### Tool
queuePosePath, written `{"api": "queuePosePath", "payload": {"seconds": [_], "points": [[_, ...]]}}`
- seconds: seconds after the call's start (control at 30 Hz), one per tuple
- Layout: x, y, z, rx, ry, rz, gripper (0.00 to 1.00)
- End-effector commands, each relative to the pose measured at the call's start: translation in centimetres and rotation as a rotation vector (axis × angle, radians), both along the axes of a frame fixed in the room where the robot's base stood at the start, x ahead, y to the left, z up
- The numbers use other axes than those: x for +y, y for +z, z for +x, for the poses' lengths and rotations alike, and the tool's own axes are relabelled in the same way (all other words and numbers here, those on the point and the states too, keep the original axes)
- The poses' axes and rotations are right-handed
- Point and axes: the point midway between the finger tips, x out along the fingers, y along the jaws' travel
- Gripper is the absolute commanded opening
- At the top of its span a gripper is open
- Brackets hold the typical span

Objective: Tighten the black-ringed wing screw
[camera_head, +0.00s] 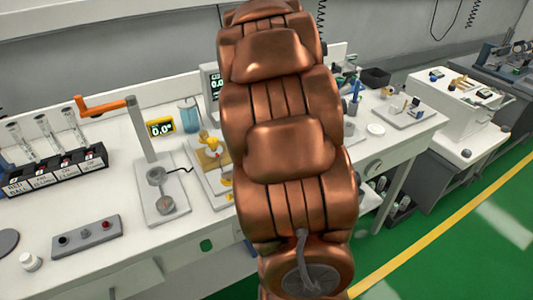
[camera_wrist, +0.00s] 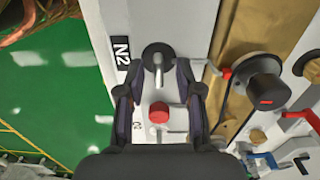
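In the wrist view, a grey wing screw (camera_wrist: 158,68) with a round black ring (camera_wrist: 150,50) around its base sits on a white panel, beside a label reading "N2". Its wing points roughly along the picture's vertical. My gripper (camera_wrist: 157,75) is open, with one dark finger to the left of the wing and one to the right. Gaps show between the wing and both fingers. How far the fingertips are above the panel I cannot tell. In the head view my copper-coloured arm hides the gripper, and I cannot make out the screw.
A red knob (camera_wrist: 158,114) stands between the fingers, nearer the palm. A black round fitting (camera_wrist: 265,88) and a red lever (camera_wrist: 222,70) lie to the right. Green floor (camera_wrist: 55,85) is left. A white bench (camera_head: 110,215) carries an orange-handled stand (camera_head: 140,130).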

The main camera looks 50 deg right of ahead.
Motion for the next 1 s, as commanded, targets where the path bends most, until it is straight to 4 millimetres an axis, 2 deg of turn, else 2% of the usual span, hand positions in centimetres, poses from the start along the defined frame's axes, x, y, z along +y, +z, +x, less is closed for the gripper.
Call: {"api": "queuePosePath", "payload": {"seconds": [0.23,0.37,0.73,1.0], "points": [[0.0,0.1,0.0,0.001,0.0,-0.001,0.35],[0.0,1.0,-0.1,0.001,0.0,-0.001,0.35],[-0.1,7.4,0.1,-0.003,0.0,-0.005,0.35],[-0.1,10.8,0.1,-0.003,0.0,-0.004,0.35]]}}
